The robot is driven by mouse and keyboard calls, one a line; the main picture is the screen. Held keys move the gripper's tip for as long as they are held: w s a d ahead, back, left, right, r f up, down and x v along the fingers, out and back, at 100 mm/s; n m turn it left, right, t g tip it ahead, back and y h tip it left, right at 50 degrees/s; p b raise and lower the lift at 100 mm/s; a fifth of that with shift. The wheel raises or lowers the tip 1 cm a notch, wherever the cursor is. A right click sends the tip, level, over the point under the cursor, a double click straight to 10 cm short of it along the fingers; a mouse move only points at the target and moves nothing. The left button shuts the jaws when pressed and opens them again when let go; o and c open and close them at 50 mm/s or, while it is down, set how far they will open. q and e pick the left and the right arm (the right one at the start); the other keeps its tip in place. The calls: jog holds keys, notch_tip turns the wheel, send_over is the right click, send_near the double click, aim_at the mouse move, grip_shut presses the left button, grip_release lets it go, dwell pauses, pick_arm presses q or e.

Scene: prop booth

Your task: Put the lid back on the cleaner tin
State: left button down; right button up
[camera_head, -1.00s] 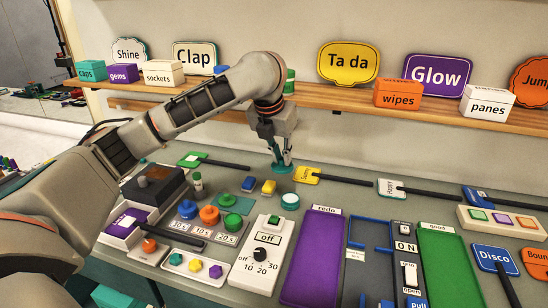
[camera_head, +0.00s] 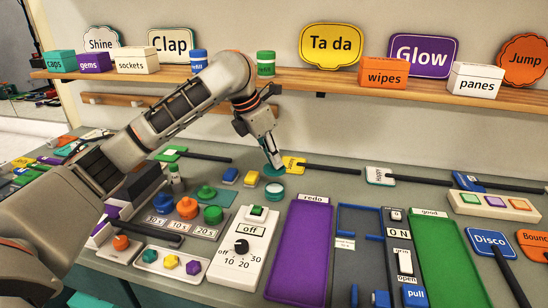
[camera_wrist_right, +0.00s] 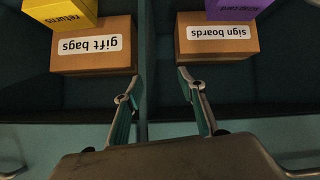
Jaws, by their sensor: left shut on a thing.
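The cleaner tin (camera_head: 274,194) seems to be the small round teal and white tin on the table, in front of the yellow sign. My left gripper (camera_head: 274,164) points down just behind it in the head view, shut on a flat teal disc that looks like the lid (camera_head: 274,172). The lid shows just above the tin in the picture; I cannot tell how high it is or whether they touch. My right gripper (camera_wrist_right: 163,108) is open and empty in the right wrist view.
A dial box (camera_head: 243,250) and a purple tray (camera_head: 303,250) stand in front. The shelf (camera_head: 330,82) runs behind. Boxes marked gift bags (camera_wrist_right: 92,48) and sign boards (camera_wrist_right: 230,40) lie beyond my right gripper.

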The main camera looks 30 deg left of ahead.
aim_at(273, 168)
pick_arm(q)
notch_tip(273, 168, down, 4)
jog(key=shift+r+b, duration=0.2)
jog(key=shift+b, duration=1)
jog(key=shift+f, duration=0.8)
pick_arm(e)
jog(key=shift+w+d+f, duration=0.1)
jog(key=shift+d+f, duration=0.15)
jog(key=shift+f, duration=0.3)
jog(key=shift+w+d+f, duration=0.1)
jog(key=shift+d+f, duration=0.1)
jog(key=shift+f, duration=0.3)
jog(key=shift+s+f, duration=0.15)
jog(key=shift+f, duration=0.1)
jog(key=shift+r, duration=0.3)
jog(key=shift+w+r, duration=0.35)
jog(key=shift+r, duration=0.1)
pick_arm(q)
jog(key=shift+p, duration=0.5)
pick_arm(e)
jog(key=shift+w+r, duration=0.1)
jog(key=shift+r, duration=0.15)
jog(key=shift+w+r, duration=0.2)
jog(key=shift+r, duration=0.3)
